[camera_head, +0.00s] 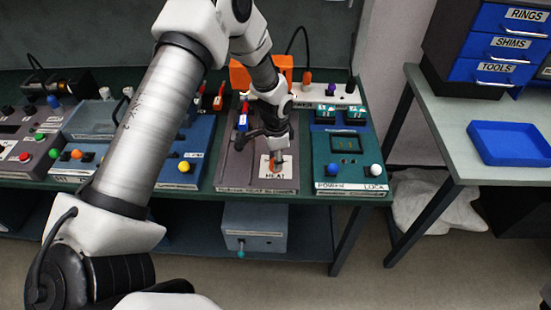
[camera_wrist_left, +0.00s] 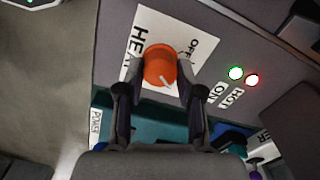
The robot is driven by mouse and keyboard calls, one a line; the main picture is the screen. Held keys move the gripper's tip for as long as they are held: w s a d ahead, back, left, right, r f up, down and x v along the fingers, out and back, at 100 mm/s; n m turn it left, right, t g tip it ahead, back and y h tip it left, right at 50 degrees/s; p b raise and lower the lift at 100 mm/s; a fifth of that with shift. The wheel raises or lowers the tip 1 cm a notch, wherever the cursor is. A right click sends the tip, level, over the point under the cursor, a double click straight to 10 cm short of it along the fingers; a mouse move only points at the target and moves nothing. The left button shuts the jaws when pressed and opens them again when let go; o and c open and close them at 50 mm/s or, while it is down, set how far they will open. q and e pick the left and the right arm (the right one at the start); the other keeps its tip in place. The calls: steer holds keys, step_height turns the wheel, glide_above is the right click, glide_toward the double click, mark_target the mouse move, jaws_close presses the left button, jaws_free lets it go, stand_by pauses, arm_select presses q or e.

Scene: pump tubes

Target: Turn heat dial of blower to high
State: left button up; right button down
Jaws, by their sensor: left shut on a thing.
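The heat blower (camera_head: 232,170) is a grey panel on the bench, with a white HEAT plate (camera_head: 265,176) near its front. My left gripper (camera_head: 277,157) reaches down over this plate. The left gripper's fingers (camera_wrist_left: 160,84) are shut on the dial, one on each side. OFF is readable on the plate; other setting words are hidden. My right gripper is not in view.
A green lamp (camera_wrist_left: 236,73) by ON and a red lamp (camera_wrist_left: 252,80) by HOT look lit. A teal POWER/LOCK panel (camera_head: 322,172) stands close right of the blower, a blue panel (camera_head: 203,150) left. A blue tray (camera_head: 508,146) lies on the right table.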

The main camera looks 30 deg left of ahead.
arm_select(q)
steer(key=shift+f+m, duration=0.1)
steer(key=shift+m, duration=0.7)
steer(key=shift+s, duration=0.1)
steer(key=o, duration=1.2)
steer(key=shift+c, duration=0.2)
steer(key=shift+d, duration=0.1)
step_height(320, 180, up, 12)
steer(key=shift+w, duration=0.2)
